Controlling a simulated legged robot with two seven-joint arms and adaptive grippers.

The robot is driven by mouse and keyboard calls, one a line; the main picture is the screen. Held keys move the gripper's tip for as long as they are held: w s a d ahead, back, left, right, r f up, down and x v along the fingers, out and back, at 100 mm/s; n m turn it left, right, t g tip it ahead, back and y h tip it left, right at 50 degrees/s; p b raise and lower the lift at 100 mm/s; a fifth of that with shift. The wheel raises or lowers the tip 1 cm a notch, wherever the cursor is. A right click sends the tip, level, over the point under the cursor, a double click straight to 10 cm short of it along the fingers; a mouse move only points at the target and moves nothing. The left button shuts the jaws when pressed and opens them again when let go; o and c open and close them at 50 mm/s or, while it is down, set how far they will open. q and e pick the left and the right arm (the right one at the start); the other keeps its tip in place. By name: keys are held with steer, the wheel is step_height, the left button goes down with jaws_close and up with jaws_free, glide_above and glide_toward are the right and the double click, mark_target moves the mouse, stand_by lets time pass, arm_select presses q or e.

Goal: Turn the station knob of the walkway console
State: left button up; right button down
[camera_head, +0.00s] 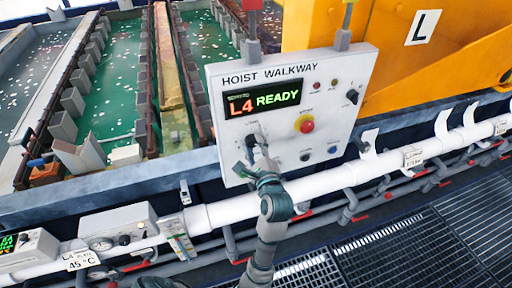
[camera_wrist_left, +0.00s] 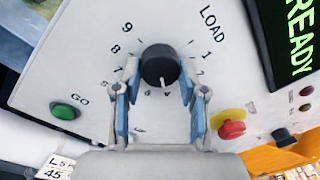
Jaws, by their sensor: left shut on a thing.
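The walkway console (camera_head: 235,76) is a white upright panel marked HOIST WALKWAY, with a display (camera_head: 265,99) reading L4 READY. Its station knob (camera_wrist_left: 158,62) is round and black, inside a ring of numbers with LOAD at the upper right. The knob's white pointer mark faces the bottom of the left wrist view, where the numbers are partly hidden. My left gripper (camera_wrist_left: 160,78) is shut on the knob, with a blue-padded finger on either side. My right gripper is not in view.
A red button on a yellow base (camera_head: 306,124) and a black selector (camera_head: 352,96) sit to the knob's right. A green GO button (camera_wrist_left: 65,112) is near the gripper. A white pipe (camera_head: 235,210) runs below the console; green tanks (camera_head: 115,65) lie behind.

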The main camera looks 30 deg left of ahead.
mark_target(252, 114)
arm_select(q)
steer(key=o, duration=0.9)
steer(key=shift+r, duration=0.25)
steer(key=shift+o, duration=1.2)
steer(key=shift+a, duration=0.1)
steer(key=shift+f, duration=0.2)
step_height(252, 114, up, 9)
steer(key=shift+w+r, duration=0.1)
steer(key=shift+w, duration=0.05)
steer(key=shift+r, duration=0.45)
